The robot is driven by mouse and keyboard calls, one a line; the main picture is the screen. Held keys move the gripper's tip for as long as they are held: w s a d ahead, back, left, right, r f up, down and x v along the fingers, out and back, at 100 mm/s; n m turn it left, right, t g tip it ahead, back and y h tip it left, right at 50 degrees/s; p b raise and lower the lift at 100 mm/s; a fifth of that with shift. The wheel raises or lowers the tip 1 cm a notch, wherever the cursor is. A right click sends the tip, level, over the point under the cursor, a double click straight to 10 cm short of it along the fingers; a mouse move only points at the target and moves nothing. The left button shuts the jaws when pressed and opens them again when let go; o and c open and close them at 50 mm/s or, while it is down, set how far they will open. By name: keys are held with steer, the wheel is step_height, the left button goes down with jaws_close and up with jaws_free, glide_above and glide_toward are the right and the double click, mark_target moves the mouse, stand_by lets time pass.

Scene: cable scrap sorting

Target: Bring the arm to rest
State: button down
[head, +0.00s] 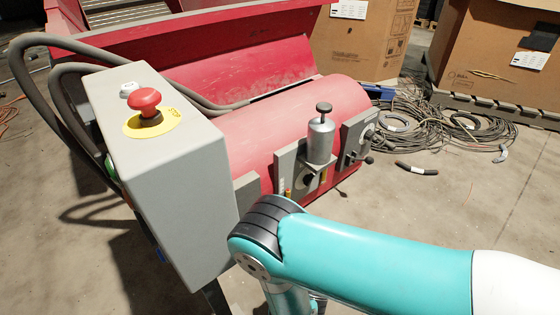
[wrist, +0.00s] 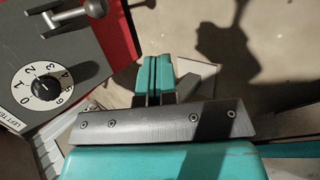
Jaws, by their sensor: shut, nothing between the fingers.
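My gripper (wrist: 153,78) shows in the wrist view with its two teal fingers side by side and closed, with nothing between them. It hangs over the concrete floor, to the right of a grey panel (wrist: 82,42) with a numbered dial (wrist: 45,84) and a metal handle (wrist: 75,14). In the head view my teal arm reaches in from the lower right, bent at a dark joint in front of the red machine (head: 262,128). My gripper is hidden in that view.
A grey control box (head: 165,190) with a red button (head: 144,102) stands at the left. Coiled cables (head: 450,125) and a short black piece (head: 417,169) lie on the floor at the right. Cardboard boxes (head: 365,45) stand behind. The floor at the right is mostly clear.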

steer(key=w+r+m+g, duration=0.25)
steer(key=r+m, duration=0.35)
steer(key=r, duration=0.8)
steer(key=w+r+m+g, duration=0.1)
steer(key=w+r+m, duration=0.4)
steer(key=r, duration=1)
steer(key=s+d+r+m+g+y, duration=0.1)
steer(key=s+d+r+m+g, duration=0.3)
steer(key=s+r, duration=0.7)
steer(key=s+d+r+m+t+y, duration=0.1)
steer(key=s+d+r+m, duration=0.1)
steer(key=s+d+r, duration=0.75)
steer(key=a+r+p, duration=0.2)
steer(key=r+p, duration=1.5)
steer(key=r, duration=0.2)
steer(key=a+r+p, duration=0.1)
steer(key=r+p, duration=1.7)
steer(key=r, duration=0.1)
steer(key=shift+w+a+g, duration=0.3)
steer(key=shift+a+g, duration=0.05)
